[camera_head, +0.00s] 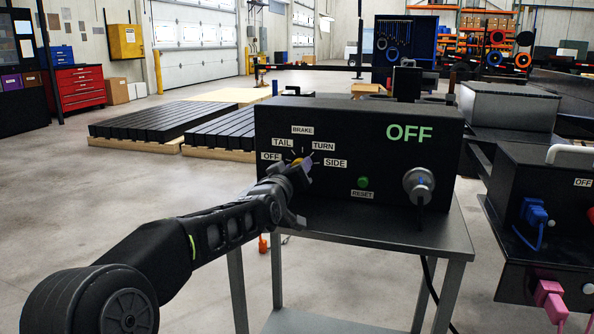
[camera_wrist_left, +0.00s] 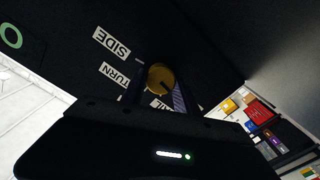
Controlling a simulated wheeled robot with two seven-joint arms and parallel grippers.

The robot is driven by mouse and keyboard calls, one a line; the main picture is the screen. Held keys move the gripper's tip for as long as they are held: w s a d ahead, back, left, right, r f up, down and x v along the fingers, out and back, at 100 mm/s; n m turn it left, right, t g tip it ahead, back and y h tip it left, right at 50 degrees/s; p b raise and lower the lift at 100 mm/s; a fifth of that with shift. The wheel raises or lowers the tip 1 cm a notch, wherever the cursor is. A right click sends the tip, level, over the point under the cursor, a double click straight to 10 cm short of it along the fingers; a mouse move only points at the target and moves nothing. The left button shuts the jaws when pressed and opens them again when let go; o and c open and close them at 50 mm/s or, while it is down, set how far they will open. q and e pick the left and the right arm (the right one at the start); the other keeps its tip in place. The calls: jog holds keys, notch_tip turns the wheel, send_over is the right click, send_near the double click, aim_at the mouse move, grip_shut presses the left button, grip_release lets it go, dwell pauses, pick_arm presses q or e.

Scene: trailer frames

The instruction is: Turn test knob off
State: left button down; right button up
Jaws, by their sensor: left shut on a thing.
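The black test box (camera_head: 335,125) has a yellow knob (camera_head: 297,161) ringed by the labels OFF, TAIL, BRAKE, TURN and SIDE. My left gripper (camera_head: 296,174) is shut on the knob from the front and hides much of it. In the left wrist view the round yellow knob (camera_wrist_left: 160,78) sits between the fingers, with the SIDE label (camera_wrist_left: 112,43) and TURN label (camera_wrist_left: 113,75) visible and another label partly covered. I cannot tell for sure which label the knob points to. A large green OFF (camera_head: 408,132) shows on the box face. My right gripper is not in view.
The box stands on a grey metal table (camera_head: 385,225). A green RESET button (camera_head: 363,182) and a round silver connector (camera_head: 419,186) are right of the knob. Another black box (camera_head: 555,200) with blue and pink plugs stands at right. The floor at left is open.

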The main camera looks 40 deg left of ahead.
pick_arm(q)
jog(key=c, duration=0.9)
grip_release()
jog(key=p+v, duration=0.1)
jog(key=v, duration=0.6)
jog(key=shift+s+r, duration=0.1)
jog(key=shift+s+d, duration=0.15)
jog(key=shift+s, duration=0.15)
